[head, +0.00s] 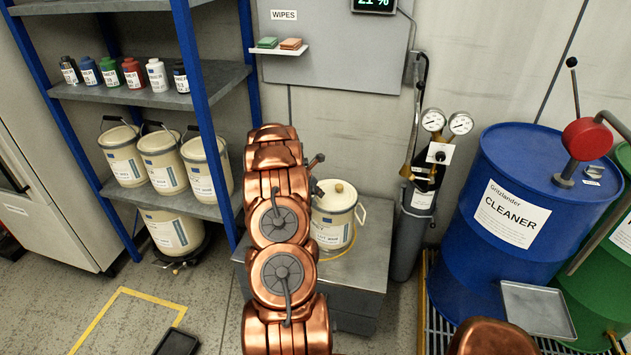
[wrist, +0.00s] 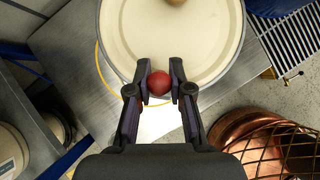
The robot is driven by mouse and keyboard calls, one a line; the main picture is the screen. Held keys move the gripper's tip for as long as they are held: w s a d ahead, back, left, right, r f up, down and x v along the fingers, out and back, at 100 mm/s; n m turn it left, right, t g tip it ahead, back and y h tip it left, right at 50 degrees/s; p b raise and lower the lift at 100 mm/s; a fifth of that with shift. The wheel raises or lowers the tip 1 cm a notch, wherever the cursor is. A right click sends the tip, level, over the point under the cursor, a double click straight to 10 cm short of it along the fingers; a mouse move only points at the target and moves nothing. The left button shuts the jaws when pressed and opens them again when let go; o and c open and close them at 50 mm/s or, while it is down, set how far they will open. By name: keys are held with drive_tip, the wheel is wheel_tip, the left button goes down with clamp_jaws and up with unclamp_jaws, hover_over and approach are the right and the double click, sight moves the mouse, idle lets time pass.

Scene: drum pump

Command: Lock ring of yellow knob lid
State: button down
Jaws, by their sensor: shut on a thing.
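The cream bucket (head: 331,233) stands on a grey metal bench and is partly hidden by my copper arm. Its pale lid (wrist: 150,35) has a yellow-tan knob (head: 339,187), which is cut off at the top edge of the wrist view (wrist: 175,1). A grey ring (wrist: 240,22) runs around the lid's rim. My gripper (wrist: 160,72) is at the near rim, with its fingers closed on a red ball (wrist: 158,84). The ball sits at the lid's edge; what it is fixed to is hidden. The gripper is mostly hidden by my arm in the head view.
The bench (head: 366,260) has bare room in front of the bucket, with a yellow ring line (wrist: 101,75) around its foot. A gas cylinder (head: 407,240) stands right of it, then a blue drum (head: 500,270). A shelf (head: 130,95) with several buckets is left.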

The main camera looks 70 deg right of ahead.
drive_tip(key=y+p, duration=0.1)
drive_tip(key=p, duration=0.2)
drive_tip(key=shift+s+d+r+t, duration=0.1)
drive_tip(key=shift+d+r+t, duration=0.1)
drive_tip(key=shift+t, duration=0.2)
drive_tip(key=shift+s+d+f+t+y+p, duration=0.25)
drive_tip(key=shift+y+p, duration=0.35)
drive_tip(key=shift+p, duration=0.3)
drive_tip(key=shift+d+f+t+y+b, duration=0.15)
drive_tip(key=shift+f+t+y+b, duration=0.15)
drive_tip(key=shift+f+t+y, duration=0.2)
drive_tip(key=shift+s+f+t+y+b, duration=0.15)
drive_tip(key=shift+f+t+y+b, duration=0.15)
drive_tip(key=shift+y+b, duration=0.4)
drive_tip(key=shift+t+b, duration=0.25)
drive_tip(key=shift+b, duration=0.3)
drive_tip(key=shift+y+b, duration=0.3)
drive_tip(key=shift+r, duration=0.1)
drive_tip(key=c, duration=1.1)
unclamp_jaws()
drive_tip(key=shift+d, duration=0.1)
drive_tip(key=shift+o, duration=0.2)
drive_tip(key=shift+r, duration=0.2)
